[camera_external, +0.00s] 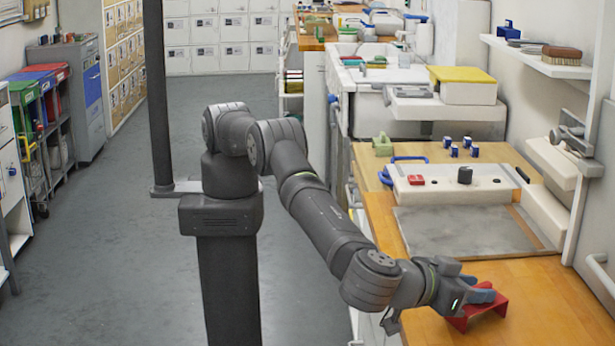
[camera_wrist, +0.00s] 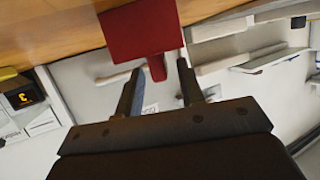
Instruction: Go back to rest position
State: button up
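My gripper (camera_external: 484,291) is at the lower right in the external view, low over the wooden worktop (camera_external: 560,310). A red angular piece (camera_external: 488,309) stands on the worktop right at its fingers, which hide part of it. In the wrist view my gripper (camera_wrist: 161,66) has its two dark fingers apart. The red piece (camera_wrist: 140,30) lies just beyond the fingertips there, and its narrow tab reaches between them with gaps at the sides. I cannot tell whether any finger touches it. My arm is stretched forward and down from its column.
A white box with a yellow lid (camera_external: 462,75) is farther back. A wall shelf (camera_external: 540,58) is at right. Open floor (camera_external: 110,260) is at left.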

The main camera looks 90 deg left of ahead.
jog(key=v, duration=0.5)
jog(key=shift+s+d+r, duration=0.1)
jog(key=shift+s+r, duration=0.05)
jog(key=shift+s, duration=0.15)
jog(key=x, duration=0.7)
jog(key=shift+w+r, duration=0.1)
jog(key=shift+w, duration=0.35)
notch_tip(320, 180, up, 4)
jog(key=shift+s+f, duration=0.1)
jog(key=shift+f, duration=0.05)
jog(key=s+r, duration=0.7)
jog(key=s, duration=0.5)
jog(key=w+a+r+m+t+h, duration=0.1)
jog(key=w+a+r+h, duration=0.1)
jog(key=a, duration=0.6)
jog(key=w+a+r+m+h, duration=0.1)
jog(key=w+a+r+m, duration=0.1)
jog(key=a, duration=0.6)
jog(key=s+a+f+m+h, duration=0.1)
jog(key=s+a+f+h, duration=0.1)
jog(key=a, duration=1.2)
jog(key=shift+s+f, duration=0.55)
